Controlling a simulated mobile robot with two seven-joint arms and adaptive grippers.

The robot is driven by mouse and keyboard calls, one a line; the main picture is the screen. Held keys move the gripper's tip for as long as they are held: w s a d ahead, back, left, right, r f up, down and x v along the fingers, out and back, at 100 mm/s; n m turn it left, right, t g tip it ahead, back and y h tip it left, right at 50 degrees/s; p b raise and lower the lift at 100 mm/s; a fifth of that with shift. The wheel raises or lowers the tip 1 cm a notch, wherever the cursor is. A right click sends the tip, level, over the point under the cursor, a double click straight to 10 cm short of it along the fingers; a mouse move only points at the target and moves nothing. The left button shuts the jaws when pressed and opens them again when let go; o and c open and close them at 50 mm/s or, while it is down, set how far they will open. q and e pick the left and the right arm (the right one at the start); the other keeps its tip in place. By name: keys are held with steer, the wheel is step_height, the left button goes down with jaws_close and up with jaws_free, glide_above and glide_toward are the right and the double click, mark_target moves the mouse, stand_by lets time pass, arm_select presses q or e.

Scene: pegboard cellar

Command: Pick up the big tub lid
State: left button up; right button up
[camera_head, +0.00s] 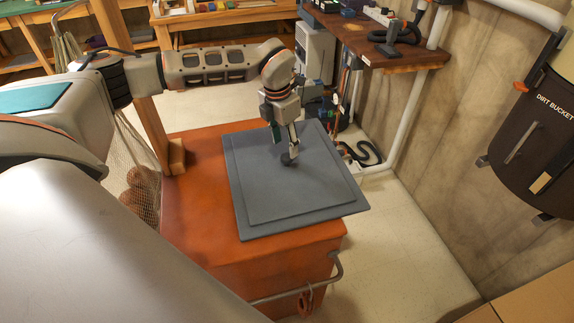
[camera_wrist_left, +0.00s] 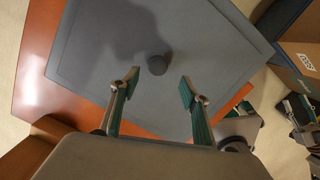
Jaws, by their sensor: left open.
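The big tub lid (camera_head: 300,190) is a flat grey square panel with a raised inner area. It lies on the orange-red tub (camera_head: 200,205) and overhangs its right side a little. A small dark round knob (camera_wrist_left: 157,65) stands on the lid and shows in the left wrist view. My left gripper (camera_head: 283,152) is above the lid, close to the knob, with its fingers pointing down. In the left wrist view the green-padded fingers (camera_wrist_left: 159,90) are apart and nothing is between them; the knob lies just beyond their tips. My right gripper is not in view.
A wooden post (camera_head: 159,125) and netting (camera_head: 135,170) stand at the tub's left. A wooden shelf (camera_head: 375,45) with a dark hose is behind it. A dark dirt bucket (camera_head: 535,135) hangs on the right wall. The floor (camera_head: 410,240) right of the tub is clear.

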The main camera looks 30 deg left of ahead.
mark_target(287, 156)
arm_select(q)
step_height(287, 156, down, 2)
steer(key=shift+w+f, duration=0.1)
steer(key=f, duration=0.2)
steer(key=w+f, duration=0.1)
steer(key=f, duration=0.2)
steer(key=shift+w+a, duration=0.1)
steer(key=shift+r, duration=0.1)
jaws_close()
